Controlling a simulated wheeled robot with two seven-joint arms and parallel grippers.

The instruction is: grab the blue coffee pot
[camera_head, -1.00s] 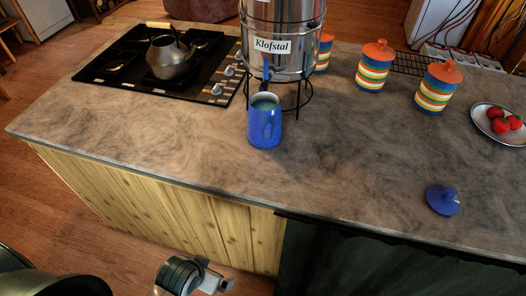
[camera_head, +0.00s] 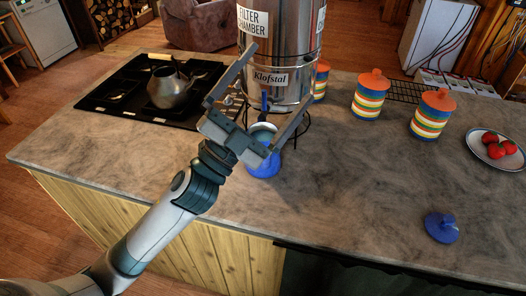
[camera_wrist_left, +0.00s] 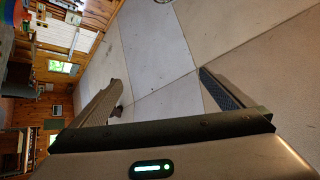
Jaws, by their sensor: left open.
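The blue coffee pot (camera_head: 262,168) stands upright and lidless on the counter, below the tap of the steel water filter (camera_head: 277,50). My left gripper (camera_head: 258,93) is open and empty, its fingers pointing up and spread wide. In the head view it overlaps the pot and hides part of it; I cannot tell that they touch. In the left wrist view the open fingers (camera_wrist_left: 160,90) have only pale ceiling panels and a wall between them, and no pot shows. A blue lid (camera_head: 441,227) lies on the counter at the right. My right gripper is not in view.
A black stove (camera_head: 125,92) with a metal kettle (camera_head: 168,88) is at the left. Striped jars (camera_head: 369,96) with orange lids stand behind right. The counter's (camera_head: 340,190) middle front is clear.

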